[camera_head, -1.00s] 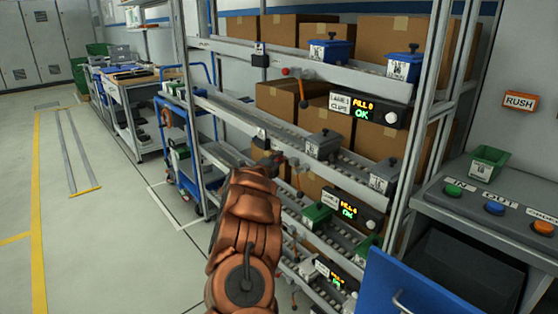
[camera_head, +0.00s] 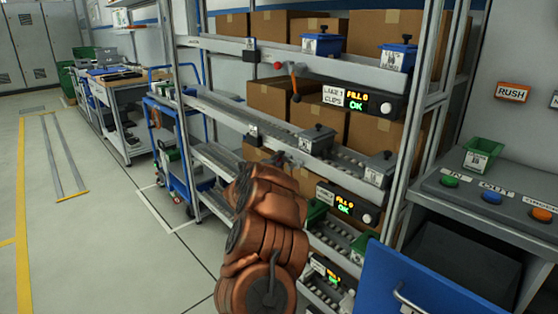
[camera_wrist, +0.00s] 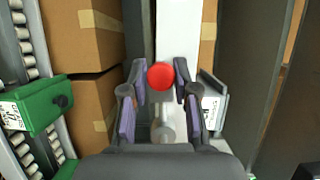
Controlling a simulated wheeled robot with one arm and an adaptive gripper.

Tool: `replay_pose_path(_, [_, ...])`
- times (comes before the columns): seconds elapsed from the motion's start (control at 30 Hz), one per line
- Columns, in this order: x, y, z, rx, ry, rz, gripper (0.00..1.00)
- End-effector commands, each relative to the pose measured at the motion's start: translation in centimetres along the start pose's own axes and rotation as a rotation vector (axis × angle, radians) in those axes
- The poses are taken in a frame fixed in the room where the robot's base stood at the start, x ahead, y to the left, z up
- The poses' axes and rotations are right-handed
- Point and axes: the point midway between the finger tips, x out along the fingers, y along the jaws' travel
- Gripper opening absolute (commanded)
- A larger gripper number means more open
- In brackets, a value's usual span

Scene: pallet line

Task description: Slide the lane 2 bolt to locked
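A red ball knob (camera_wrist: 161,76) shows in the wrist view between the two fingers of my gripper (camera_wrist: 160,70). The fingers stand apart on either side of it, with gaps showing, so the gripper looks open and not closed on the knob. A grey round post shows below the knob, near the palm. In the head view my gripper (camera_head: 280,158) is at the middle shelf level, largely hidden by my copper-coloured arm. The knob at that level is hidden there. The middle-lane display (camera_head: 346,204) reads FILL 0, OK.
The upper lane has its own red knob (camera_head: 277,64), an orange lever (camera_head: 296,80) and a display (camera_head: 366,102). In the wrist view a green bin (camera_wrist: 38,108) is to the left and a grey bin (camera_wrist: 212,102) just right of the fingers. Cardboard boxes (camera_wrist: 88,30) stand behind.

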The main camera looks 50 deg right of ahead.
Motion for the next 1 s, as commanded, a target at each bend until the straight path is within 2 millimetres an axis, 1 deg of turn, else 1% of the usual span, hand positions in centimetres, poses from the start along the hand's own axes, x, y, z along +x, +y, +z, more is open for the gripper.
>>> replay_pose_path(0.03, [0.1,0.1,-0.2,0.001,0.003,0.002,0.33])
replay_pose_path(0.2, [0.0,0.1,0.1,-0.001,-0.002,0.001,0.51])
replay_pose_path(0.5, [0.0,0.0,0.1,-0.002,-0.004,-0.001,0.51])
replay_pose_path(0.63, [-0.4,-0.1,0.1,-0.001,-0.004,-0.002,0.51])
replay_pose_path(0.77, [-1.6,0.0,0.2,0.0,-0.007,0.001,0.51])
replay_pose_path(1.0, [-4.8,0.1,0.2,-0.001,-0.009,0.003,0.51])
